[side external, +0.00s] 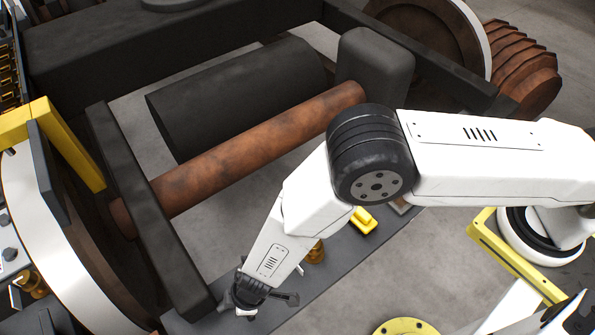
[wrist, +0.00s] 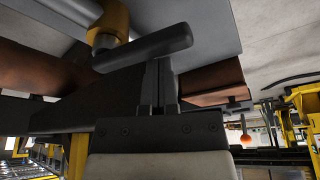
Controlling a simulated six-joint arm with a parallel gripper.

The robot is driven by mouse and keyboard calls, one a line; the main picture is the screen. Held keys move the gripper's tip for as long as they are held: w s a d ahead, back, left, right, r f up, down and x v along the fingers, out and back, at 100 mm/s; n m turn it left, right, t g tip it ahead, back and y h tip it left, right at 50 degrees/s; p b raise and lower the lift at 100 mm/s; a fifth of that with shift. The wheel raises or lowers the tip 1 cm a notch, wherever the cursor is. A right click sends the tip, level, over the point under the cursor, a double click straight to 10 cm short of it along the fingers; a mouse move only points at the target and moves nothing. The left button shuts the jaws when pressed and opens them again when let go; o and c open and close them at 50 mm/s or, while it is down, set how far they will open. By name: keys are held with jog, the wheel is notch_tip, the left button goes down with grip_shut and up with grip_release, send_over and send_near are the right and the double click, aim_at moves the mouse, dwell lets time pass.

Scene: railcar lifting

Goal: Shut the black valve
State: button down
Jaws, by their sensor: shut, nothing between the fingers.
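In the wrist view, the black valve handle (wrist: 145,47) is a dark bar that runs slantwise from a brass valve body (wrist: 108,24) at upper left. My gripper (wrist: 160,68) is shut and empty. Its fingertips are at the right part of the handle in the picture, close to it or touching; I cannot tell which. In the side external view, my gripper (side external: 240,302) is low at the front edge of the dark beam. The black handle is hard to tell from my dark gripper parts there.
A yellow handle (side external: 363,220) and a brass fitting (side external: 317,252) sit on the dark beam (side external: 330,267) beside my forearm. A rusty axle (side external: 250,145) and a large wheel (side external: 50,240) are at left. A yellow round flange (side external: 405,327) is at lower right. Grey floor is open between.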

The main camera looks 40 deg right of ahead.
jog(key=shift+s+d+n+g, duration=0.15)
jog(key=shift+d+n+g, duration=0.25)
jog(key=shift+n, duration=0.5)
jog(key=shift+d+r, duration=0.1)
jog(key=shift+r, duration=0.05)
jog(key=w+v, duration=0.1)
jog(key=v, duration=0.8)
jog(key=shift+d+r, duration=0.25)
jog(key=shift+d, duration=0.1)
jog(key=shift+s, duration=0.1)
jog(key=shift+r, duration=0.1)
